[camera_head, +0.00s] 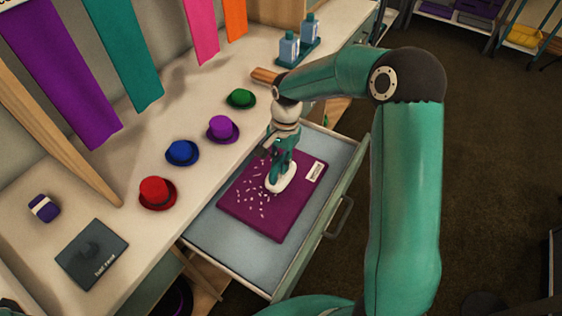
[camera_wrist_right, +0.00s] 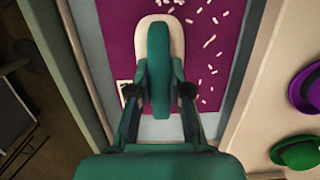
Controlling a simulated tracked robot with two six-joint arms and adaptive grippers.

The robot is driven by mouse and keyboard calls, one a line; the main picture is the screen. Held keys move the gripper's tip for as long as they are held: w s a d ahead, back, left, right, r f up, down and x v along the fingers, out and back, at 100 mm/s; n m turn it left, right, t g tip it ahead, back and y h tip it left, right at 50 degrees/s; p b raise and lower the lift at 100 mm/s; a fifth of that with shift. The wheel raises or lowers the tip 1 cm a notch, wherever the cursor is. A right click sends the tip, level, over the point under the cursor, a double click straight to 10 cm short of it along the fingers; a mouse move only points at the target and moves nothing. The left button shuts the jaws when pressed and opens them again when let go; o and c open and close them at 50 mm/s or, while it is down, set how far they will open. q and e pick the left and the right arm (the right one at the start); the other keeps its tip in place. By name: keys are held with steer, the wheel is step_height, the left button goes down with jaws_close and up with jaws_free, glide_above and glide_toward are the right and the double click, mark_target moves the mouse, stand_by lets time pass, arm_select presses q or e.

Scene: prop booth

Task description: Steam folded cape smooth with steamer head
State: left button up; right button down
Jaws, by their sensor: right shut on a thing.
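The folded cape (camera_head: 262,219) is a flat purple rectangle in an open drawer, with several pale flecks or marks on it and a white label at its upper right corner. The steamer head (camera_head: 281,179), with a white base and green handle, is over the cape's upper part; it also shows in the right wrist view (camera_wrist_right: 160,66). I cannot tell whether its base touches the cloth. My right gripper (camera_head: 277,152) is shut on the steamer head's handle, one finger on each side. My left gripper is not in view.
The open drawer (camera_head: 228,253) juts out from the counter. Red (camera_head: 157,193), blue (camera_head: 182,153), purple (camera_head: 222,129) and green (camera_head: 240,98) hats line the counter. A dark mat (camera_head: 92,254) lies at left. Bottles stand on a tray (camera_head: 297,54) at the back. Coloured cloths hang behind.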

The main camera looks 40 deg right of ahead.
steer(key=s+a+b, duration=0.2)
steer(key=s+a, duration=0.1)
steer(key=a, duration=0.6)
steer(key=shift+s+b, duration=0.35)
steer(key=shift+s, duration=0.05)
stand_by(0.9)
steer(key=shift+a, duration=0.1)
stand_by(1.3)
step_height(320, 180, up, 15)
steer(key=p, duration=1.1)
